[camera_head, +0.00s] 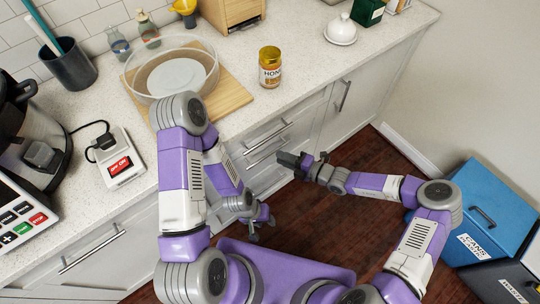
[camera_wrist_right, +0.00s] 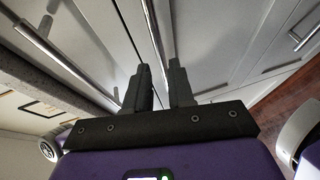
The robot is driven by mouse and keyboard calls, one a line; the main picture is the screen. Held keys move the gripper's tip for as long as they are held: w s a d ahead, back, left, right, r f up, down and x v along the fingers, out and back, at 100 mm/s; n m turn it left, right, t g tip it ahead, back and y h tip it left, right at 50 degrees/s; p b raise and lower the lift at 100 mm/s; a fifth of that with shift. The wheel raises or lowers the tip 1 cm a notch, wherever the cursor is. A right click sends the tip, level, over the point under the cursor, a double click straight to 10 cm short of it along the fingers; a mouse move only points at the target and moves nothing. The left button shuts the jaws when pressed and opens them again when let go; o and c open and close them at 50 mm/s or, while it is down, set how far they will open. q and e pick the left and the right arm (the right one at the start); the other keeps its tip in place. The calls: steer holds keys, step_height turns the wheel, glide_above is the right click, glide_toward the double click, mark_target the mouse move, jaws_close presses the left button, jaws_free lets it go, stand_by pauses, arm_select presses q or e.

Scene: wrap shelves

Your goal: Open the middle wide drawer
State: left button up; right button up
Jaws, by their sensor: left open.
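The wide drawers form a white stack under the counter, with bar handles one above the other in the head view. The middle drawer's handle (camera_head: 262,156) is partly hidden near my right gripper. My right gripper (camera_head: 281,158) is at the right end of this handle. In the right wrist view, its dark fingers (camera_wrist_right: 160,78) are apart, and a metal bar (camera_wrist_right: 152,25) runs down toward the gap between them. I cannot tell whether they touch it. The drawer fronts look closed. My left gripper (camera_head: 262,222) is open and empty, low in front of the cabinet.
The top handle (camera_head: 268,135) lies just above. A cabinet door with an upright handle (camera_head: 343,96) stands to the right. A blue bin (camera_head: 490,205) stands at the right on the wooden floor. The counter holds a glass bowl (camera_head: 135,75) and a jar (camera_head: 270,67).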

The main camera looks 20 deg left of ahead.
mark_target(271, 154)
steer(key=b+x, duration=0.1)
steer(key=x, duration=0.5)
steer(key=shift+s, duration=0.1)
jaws_close()
